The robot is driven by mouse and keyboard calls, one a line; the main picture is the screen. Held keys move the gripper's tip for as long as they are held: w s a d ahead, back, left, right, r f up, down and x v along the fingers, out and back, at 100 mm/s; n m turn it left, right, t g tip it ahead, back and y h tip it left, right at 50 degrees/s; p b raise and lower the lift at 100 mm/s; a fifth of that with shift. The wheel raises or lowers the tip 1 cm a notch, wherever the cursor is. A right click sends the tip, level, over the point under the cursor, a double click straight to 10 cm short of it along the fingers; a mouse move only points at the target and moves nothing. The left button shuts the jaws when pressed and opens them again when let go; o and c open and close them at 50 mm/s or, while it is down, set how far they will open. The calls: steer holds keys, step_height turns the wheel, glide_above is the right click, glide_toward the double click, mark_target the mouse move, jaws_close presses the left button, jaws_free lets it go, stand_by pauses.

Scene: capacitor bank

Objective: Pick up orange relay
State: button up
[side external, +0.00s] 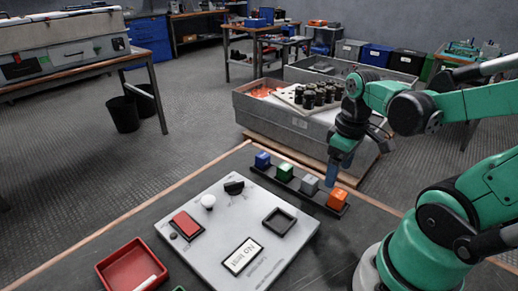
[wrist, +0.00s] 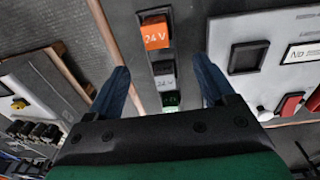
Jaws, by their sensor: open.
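The orange relay (side external: 337,199) is a small block at the right end of a dark rail in the side view. In the wrist view the orange relay (wrist: 155,33) shows a "24V" label and lies ahead of the fingertips. My gripper (side external: 333,172) is open and empty, pointing down above the rail near the grey and orange relays. In the wrist view my gripper (wrist: 160,65) has its blue fingers wide apart, with the grey relay (wrist: 163,70) showing between them. Neither finger appears to touch a relay.
The dark rail (side external: 322,202) also holds a grey relay (side external: 309,185), a green relay (side external: 285,171) and a blue relay (side external: 262,159). A white panel (side external: 215,240) with a red switch and a black square socket lies beside it. A red tray (side external: 115,270) stands at front left.

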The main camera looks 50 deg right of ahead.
mark_target(339, 194)
steer(key=shift+s+d+f+g, duration=0.25)
steer(key=shift+s+f+g, duration=0.1)
steer(key=shift+s, duration=0.15)
steer(key=shift+f, duration=2.55)
jaws_close()
